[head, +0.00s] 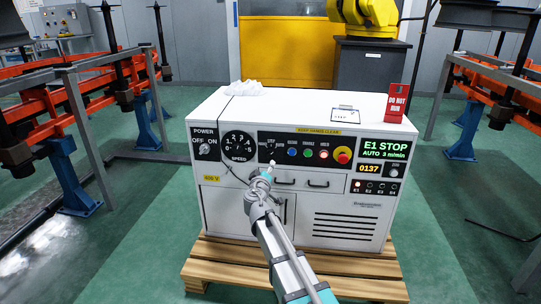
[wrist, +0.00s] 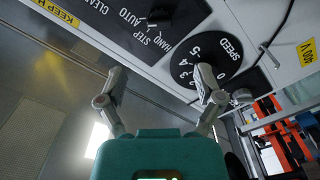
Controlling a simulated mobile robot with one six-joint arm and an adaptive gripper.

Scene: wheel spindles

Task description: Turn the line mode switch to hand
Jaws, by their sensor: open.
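In the head view the mode panel (head: 267,147) sits between the speed dial and the row of buttons, partly behind my gripper. My gripper (head: 270,166) is in front of the cabinet, just below that panel.
The white cabinet (head: 235,225) stands on a wooden pallet (head: 230,257). The speed dial (wrist: 205,60) is near the right finger. A red stop button (head: 342,155) and a display (head: 385,148) reading E1 STOP, AUTO 3 m/min are to the right. A DO NOT RUN sign (head: 396,103) stands on top.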

